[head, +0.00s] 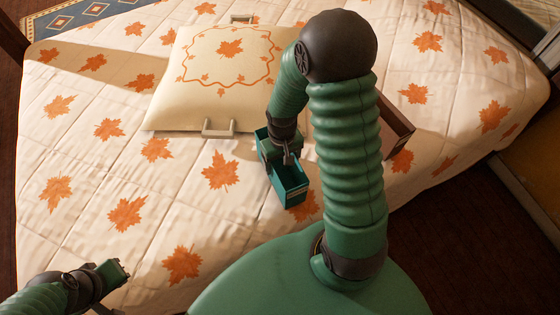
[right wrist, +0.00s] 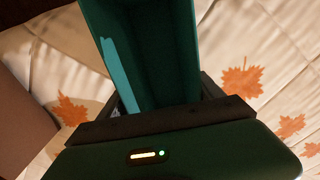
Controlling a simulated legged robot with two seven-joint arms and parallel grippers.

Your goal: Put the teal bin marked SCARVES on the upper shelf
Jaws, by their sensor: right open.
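The teal bin (head: 291,187) is a small, narrow, open-topped box on the bed. In the right wrist view the bin (right wrist: 160,55) rises between the dark fingers of the gripper (right wrist: 168,98). I cannot tell whether the fingers touch its walls. My left gripper (head: 118,276) is at the lower left, away from the bin; its jaws are unclear. The upper shelf is not in view.
A cream cushion (head: 205,85) lies left of the bin, with a grey handle (head: 219,128) at its near edge. A brown box (head: 398,128) sits partly behind my right arm. The leaf-patterned bed (head: 90,200) is clear at left. A framed edge (head: 520,190) stands at far right.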

